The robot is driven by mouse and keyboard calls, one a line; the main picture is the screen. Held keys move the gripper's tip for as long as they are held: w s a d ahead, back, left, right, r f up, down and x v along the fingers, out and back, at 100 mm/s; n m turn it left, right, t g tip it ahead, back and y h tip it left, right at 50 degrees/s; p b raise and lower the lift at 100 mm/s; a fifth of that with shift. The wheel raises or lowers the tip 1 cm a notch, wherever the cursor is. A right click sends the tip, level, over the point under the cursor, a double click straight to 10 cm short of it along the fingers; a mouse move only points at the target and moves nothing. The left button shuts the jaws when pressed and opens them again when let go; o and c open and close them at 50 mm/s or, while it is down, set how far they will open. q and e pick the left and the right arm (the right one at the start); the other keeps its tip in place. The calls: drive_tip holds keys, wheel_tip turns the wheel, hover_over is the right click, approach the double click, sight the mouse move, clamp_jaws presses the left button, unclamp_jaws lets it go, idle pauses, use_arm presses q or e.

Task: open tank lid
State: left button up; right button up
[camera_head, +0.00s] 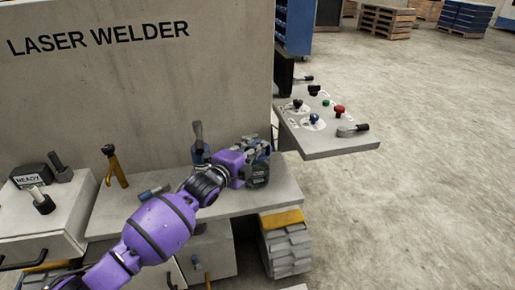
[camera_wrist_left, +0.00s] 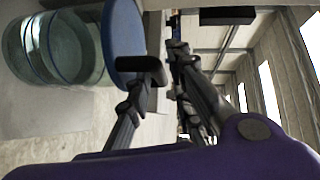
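The tank is a clear glass jar. In the left wrist view the tank (camera_wrist_left: 55,45) lies sideways in the picture at the upper left, with its blue round lid (camera_wrist_left: 122,35) at its right end. In the head view the tank (camera_head: 259,174) stands on the bench, partly hidden by my left gripper (camera_head: 256,148). In the left wrist view my left gripper (camera_wrist_left: 160,75) has its two dark fingers apart, with one fingertip close to the lid. I cannot tell whether it touches the lid. Nothing is clearly held. My right gripper is not in view.
The laser welder panel (camera_head: 130,90) rises behind the bench (camera_head: 285,195). A control panel (camera_head: 325,135) with knobs juts out at the right. Open floor (camera_head: 420,190) lies beyond.

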use_arm(q)
drive_tip(key=shift+x, duration=1.1)
drive_tip(key=shift+c, duration=0.2)
clamp_jaws()
